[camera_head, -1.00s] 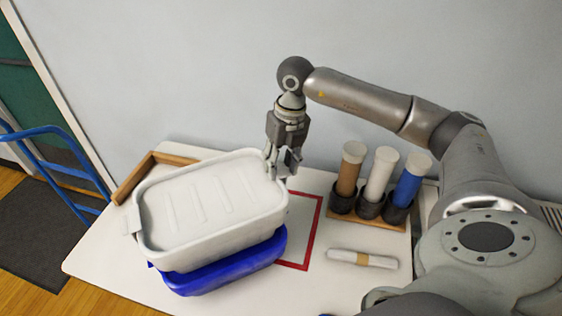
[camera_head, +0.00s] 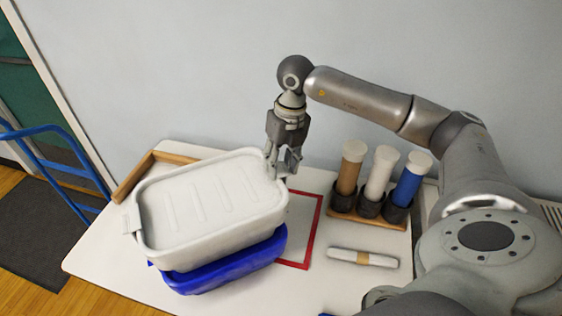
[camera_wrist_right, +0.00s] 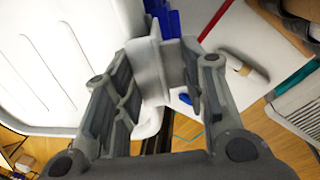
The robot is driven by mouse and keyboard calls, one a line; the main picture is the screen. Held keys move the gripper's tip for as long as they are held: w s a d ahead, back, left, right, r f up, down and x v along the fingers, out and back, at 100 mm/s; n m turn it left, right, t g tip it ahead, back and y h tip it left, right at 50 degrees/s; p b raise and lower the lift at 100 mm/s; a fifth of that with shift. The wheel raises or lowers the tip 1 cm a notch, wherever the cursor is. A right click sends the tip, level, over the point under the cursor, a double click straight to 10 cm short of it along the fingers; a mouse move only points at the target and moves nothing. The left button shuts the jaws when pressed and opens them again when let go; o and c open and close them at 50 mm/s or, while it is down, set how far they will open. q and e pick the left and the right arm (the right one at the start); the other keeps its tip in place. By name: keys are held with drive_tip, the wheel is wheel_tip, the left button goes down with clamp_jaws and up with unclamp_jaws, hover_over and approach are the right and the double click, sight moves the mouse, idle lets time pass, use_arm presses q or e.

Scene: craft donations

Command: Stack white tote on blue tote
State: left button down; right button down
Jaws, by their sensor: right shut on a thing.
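The white tote (camera_head: 210,205) sits over the blue tote (camera_head: 225,267) on the left part of the table in the head view. Most of the blue tote is hidden under it; its front and right side show. I cannot tell whether the white tote rests fully on it. My right gripper (camera_head: 283,170) is shut on the white tote's right end. In the right wrist view the fingers (camera_wrist_right: 150,95) are either side of the tote's pale end tab, with the white tote (camera_wrist_right: 60,60) at left and a bit of the blue tote (camera_wrist_right: 163,18) beyond. My left gripper is not in view.
A wooden corner piece (camera_head: 145,172) lies behind the totes. A red outline (camera_head: 315,230) is marked on the table to their right. A rack with three capped tubes (camera_head: 372,214) and a rolled paper bundle (camera_head: 362,258) are farther right. A blue cart handle (camera_head: 45,133) stands left.

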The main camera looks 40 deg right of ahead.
drive_tip(key=shift+f, duration=0.15)
drive_tip(key=c, duration=0.9)
unclamp_jaws()
drive_tip(key=shift+o, duration=0.5)
wheel_tip(320, 180, up, 12)
drive_tip(key=d, duration=0.1)
drive_tip(key=shift+s+d, duration=0.15)
drive_tip(key=shift+d, duration=0.2)
